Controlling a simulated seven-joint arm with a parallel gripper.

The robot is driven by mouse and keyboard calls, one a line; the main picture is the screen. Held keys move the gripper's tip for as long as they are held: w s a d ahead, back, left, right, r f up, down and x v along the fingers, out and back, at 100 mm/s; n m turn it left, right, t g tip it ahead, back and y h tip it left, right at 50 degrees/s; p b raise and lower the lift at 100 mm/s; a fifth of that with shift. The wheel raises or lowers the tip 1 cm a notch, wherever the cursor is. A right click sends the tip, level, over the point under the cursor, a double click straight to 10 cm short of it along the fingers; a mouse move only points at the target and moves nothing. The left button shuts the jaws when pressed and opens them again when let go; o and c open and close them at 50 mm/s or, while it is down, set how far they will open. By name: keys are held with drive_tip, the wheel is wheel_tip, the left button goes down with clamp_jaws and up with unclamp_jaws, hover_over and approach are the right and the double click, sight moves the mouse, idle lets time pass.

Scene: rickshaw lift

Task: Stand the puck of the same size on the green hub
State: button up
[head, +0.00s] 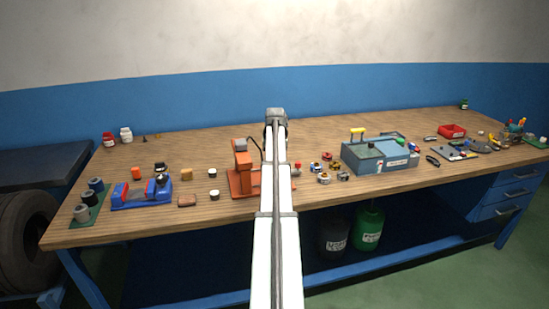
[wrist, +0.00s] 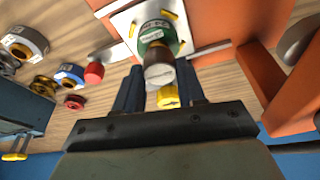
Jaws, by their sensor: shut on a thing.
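The green hub (wrist: 153,35) is a round green piece with a labelled pale face, on a white plate at the top of the wrist view. My gripper (wrist: 159,78) points at it, and its two dark fingers are shut on a small puck (wrist: 159,74) with a brownish side and pale end. The puck overlaps the lower edge of the hub in this view; I cannot tell whether they touch. In the head view my arm hides the gripper, the held puck and the hub. Two pale-topped dark pucks (head: 213,193) (head: 212,173) stand on the bench left of the orange press.
The orange press (head: 243,160) stands beside my arm; its orange frame (wrist: 265,85) is close to the gripper's right. A yellow piece (wrist: 168,97) shows between the fingers. Several ringed wheels (head: 324,178) and a grey-blue box (head: 378,165) lie right, a blue fixture (head: 142,196) left.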

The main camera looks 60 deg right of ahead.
drive_tip(key=shift+f, duration=0.35)
idle(1.0)
drive_tip(key=o, duration=1.7)
drive_tip(key=shift+c, duration=0.2)
drive_tip(key=shift+r, duration=3.5)
